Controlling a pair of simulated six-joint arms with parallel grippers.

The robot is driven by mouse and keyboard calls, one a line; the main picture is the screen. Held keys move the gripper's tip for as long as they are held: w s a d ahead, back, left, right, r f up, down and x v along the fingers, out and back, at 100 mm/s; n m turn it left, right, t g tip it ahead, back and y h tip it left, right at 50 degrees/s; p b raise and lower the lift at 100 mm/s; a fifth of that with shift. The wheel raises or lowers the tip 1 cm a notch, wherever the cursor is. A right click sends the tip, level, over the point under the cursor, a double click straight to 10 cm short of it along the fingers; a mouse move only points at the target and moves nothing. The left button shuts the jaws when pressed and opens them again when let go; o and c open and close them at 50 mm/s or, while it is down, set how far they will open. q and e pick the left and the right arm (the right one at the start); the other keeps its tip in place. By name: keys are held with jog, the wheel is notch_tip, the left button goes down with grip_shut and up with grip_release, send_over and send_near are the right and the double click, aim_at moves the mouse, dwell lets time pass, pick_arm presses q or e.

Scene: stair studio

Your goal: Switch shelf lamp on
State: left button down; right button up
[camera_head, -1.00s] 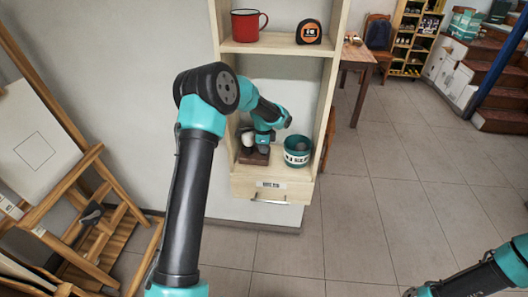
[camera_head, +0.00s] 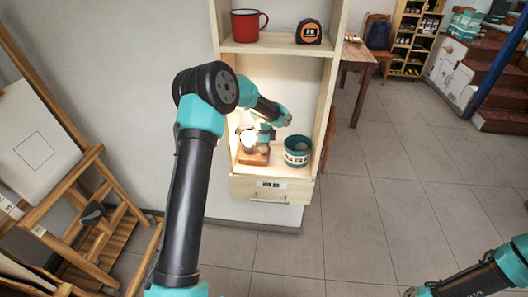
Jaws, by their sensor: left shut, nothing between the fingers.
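The shelf lamp (camera_head: 247,139) stands on the lower shelf of the wooden unit, on a small wooden base (camera_head: 254,158). It is lit, and the shelf around it glows warm. My left arm reaches in from the left, and its gripper (camera_head: 265,147) is shut and empty, at the lamp's right side just above the base. My forearm and wrist hide part of the lamp. I cannot tell whether the fingers touch it. My right gripper (camera_head: 414,292) is at the bottom right, far from the shelf, its fingers too small and cut off to read.
A teal pot (camera_head: 297,151) stands right of the lamp. A red mug (camera_head: 248,25) and a tape measure (camera_head: 308,32) sit on the shelf above. A drawer (camera_head: 270,190) is below. An easel (camera_head: 90,205) stands at left. The tiled floor (camera_head: 380,210) at right is clear.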

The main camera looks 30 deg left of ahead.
pick_arm(q)
jog(key=shift+r, duration=2.85)
